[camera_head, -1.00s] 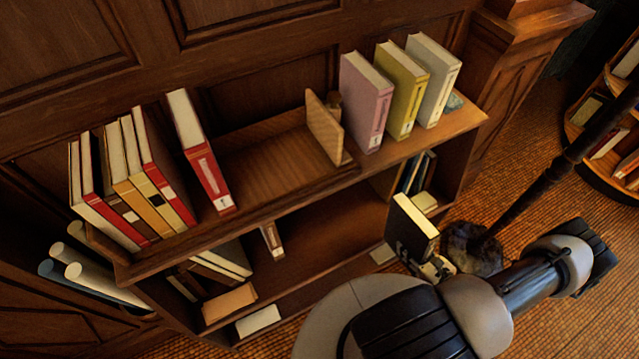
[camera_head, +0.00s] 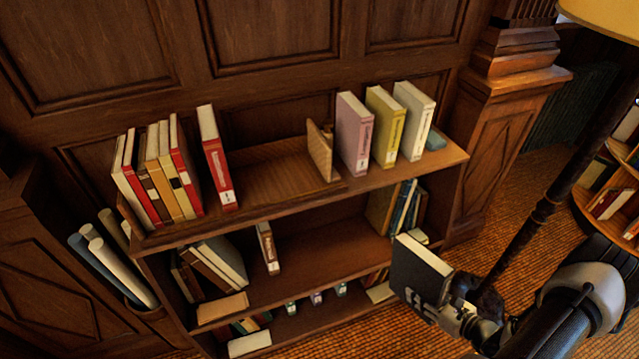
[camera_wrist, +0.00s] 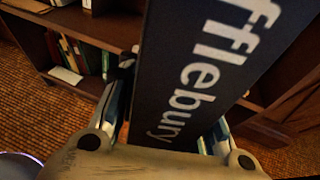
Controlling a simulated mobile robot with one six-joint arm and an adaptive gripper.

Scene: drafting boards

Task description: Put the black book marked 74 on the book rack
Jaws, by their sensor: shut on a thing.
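The black book (camera_head: 418,268) with pale page edges is held upright, slightly tilted, in front of the right end of the bookcase. My gripper (camera_head: 448,312) is shut on its lower part. In the wrist view the black book (camera_wrist: 195,75) stands between my gripper's fingers (camera_wrist: 168,125), its white lettering reading "fflebury". The mark 74 does not show. The book rack (camera_head: 268,182) is a light wooden tray with an upright end panel on the top shelf. A red-and-white book (camera_head: 216,160) stands at its left; its middle is empty.
Several books (camera_head: 158,175) stand at the top shelf's left. A pink book (camera_head: 354,135), a yellow book (camera_head: 385,128) and a pale grey book (camera_head: 415,122) stand right of the panel. A dark pole (camera_head: 540,205) rises at right, close to my arm. Rolled papers (camera_head: 115,265) stand at left.

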